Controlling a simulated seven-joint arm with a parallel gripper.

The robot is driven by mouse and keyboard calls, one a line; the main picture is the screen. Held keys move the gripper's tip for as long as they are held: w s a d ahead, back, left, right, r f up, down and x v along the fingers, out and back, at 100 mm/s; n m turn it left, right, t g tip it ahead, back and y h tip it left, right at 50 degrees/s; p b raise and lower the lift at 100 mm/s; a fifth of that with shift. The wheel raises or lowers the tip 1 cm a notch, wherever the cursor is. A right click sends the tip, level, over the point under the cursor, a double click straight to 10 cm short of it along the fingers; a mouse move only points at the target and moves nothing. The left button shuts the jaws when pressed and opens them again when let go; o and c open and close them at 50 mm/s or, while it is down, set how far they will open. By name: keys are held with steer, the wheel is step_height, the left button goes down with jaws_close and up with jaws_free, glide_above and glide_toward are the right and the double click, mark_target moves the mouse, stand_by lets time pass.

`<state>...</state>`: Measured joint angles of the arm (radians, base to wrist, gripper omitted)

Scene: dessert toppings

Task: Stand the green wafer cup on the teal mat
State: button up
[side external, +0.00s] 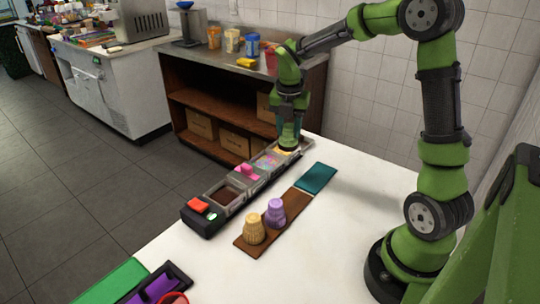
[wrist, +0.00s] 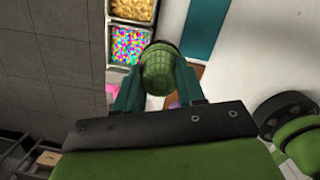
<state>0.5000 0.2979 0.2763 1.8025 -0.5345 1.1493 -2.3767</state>
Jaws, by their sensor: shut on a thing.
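My gripper (wrist: 160,95) is shut on the green wafer cup (wrist: 157,68), which sits between its two teal fingers in the wrist view. In the side view the green cup (side external: 289,140) hangs below my gripper, over or just beside the far end of the topping tray. The teal mat (side external: 316,177) lies bare on the white counter, to the right of and nearer than the cup. It also shows in the wrist view (wrist: 203,28), up and to the right of the cup. I cannot tell the cup's exact height.
The topping tray (side external: 209,220) runs along the counter's left edge with several compartments. A brown mat (side external: 257,235) bears a tan cup (side external: 254,229) and a purple cup (side external: 274,213). A green mat (side external: 112,280) and a dark tray (side external: 160,283) lie at the front. The right counter is clear.

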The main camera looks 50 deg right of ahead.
steer(key=s+d+f+m, duration=0.1)
steer(key=s+d+m, duration=0.1)
steer(key=s+d, duration=0.45)
steer(key=shift+n, duration=0.3)
steer(key=shift+s+a+f, duration=0.15)
steer(key=shift+a+f, duration=0.1)
steer(key=shift+f, duration=1.3)
steer(key=shift+s+a+f, duration=0.1)
steer(key=shift+a+f, duration=0.1)
steer(key=shift+f, duration=1.35)
steer(key=shift+s+a+f, duration=0.15)
steer(key=shift+a+f, duration=0.1)
steer(key=shift+f, duration=1.3)
steer(key=shift+f, duration=0.15)
steer(key=o, duration=0.8)
